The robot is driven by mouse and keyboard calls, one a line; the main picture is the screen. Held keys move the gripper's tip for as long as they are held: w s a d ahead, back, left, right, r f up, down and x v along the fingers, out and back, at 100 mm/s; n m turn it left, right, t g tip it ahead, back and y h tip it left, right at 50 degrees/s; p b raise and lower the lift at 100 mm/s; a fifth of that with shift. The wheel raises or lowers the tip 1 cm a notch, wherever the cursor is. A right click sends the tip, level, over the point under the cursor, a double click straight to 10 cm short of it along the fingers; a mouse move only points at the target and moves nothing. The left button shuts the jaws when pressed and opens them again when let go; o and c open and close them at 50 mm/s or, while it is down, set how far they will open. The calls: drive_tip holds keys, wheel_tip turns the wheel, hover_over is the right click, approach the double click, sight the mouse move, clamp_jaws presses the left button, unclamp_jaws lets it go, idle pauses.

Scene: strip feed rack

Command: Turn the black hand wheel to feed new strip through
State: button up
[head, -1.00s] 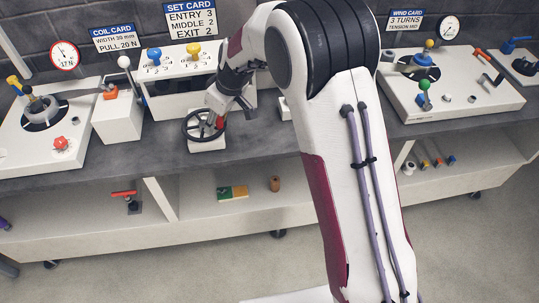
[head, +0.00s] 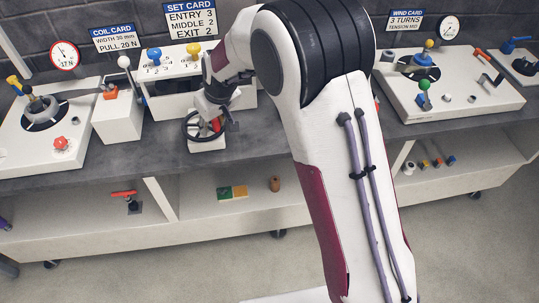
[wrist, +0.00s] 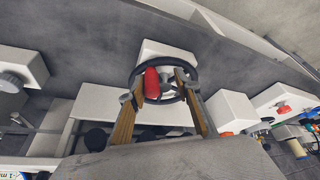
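The black hand wheel (head: 186,129) stands on a small white block on the bench, left of my arm. Its rim and red handle (wrist: 152,83) show clearly in the wrist view, where the rim (wrist: 165,67) curves behind my fingertips. My gripper (wrist: 160,86) is at the wheel, with its two fingers apart on either side of the handle. The handle is closer to the left finger; a gap shows on its right. I cannot tell whether the left finger touches it. In the head view my gripper (head: 213,116) covers the wheel's upper right part.
A white housing with blue and yellow knobs (head: 194,50) stands behind the wheel. A winding unit with a green knob (head: 424,85) is at right. The shelf below holds small parts.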

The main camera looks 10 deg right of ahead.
drive_tip(key=shift+s+a+m+h, duration=0.15)
drive_tip(key=shift+a+m+h, duration=0.2)
drive_tip(key=shift+m, duration=0.4)
drive_tip(key=shift+s+a+m+h, duration=0.15)
drive_tip(key=shift+a+m+h, duration=0.15)
drive_tip(key=shift+m, duration=0.45)
drive_tip(key=shift+s+a+m+t+h, duration=0.1)
drive_tip(key=shift+a+m+t+h, duration=0.2)
drive_tip(key=shift+m, duration=0.5)
drive_tip(key=shift+a+m+t+h, duration=0.1)
drive_tip(key=shift+a+m+h, duration=0.15)
drive_tip(key=shift+a+m, duration=0.4)
drive_tip(key=v, duration=0.8)
drive_tip(key=s+d+r+n+g, duration=0.1)
drive_tip(key=s+d+r, duration=0.1)
drive_tip(key=s+d, duration=0.5)
drive_tip(key=s+d+r+n+g, duration=0.1)
drive_tip(key=s+d+r, duration=0.2)
drive_tip(key=s+d, duration=0.5)
drive_tip(key=shift+s, duration=2.4)
drive_tip(key=shift+d+r+n, duration=0.1)
drive_tip(key=shift+n, duration=0.15)
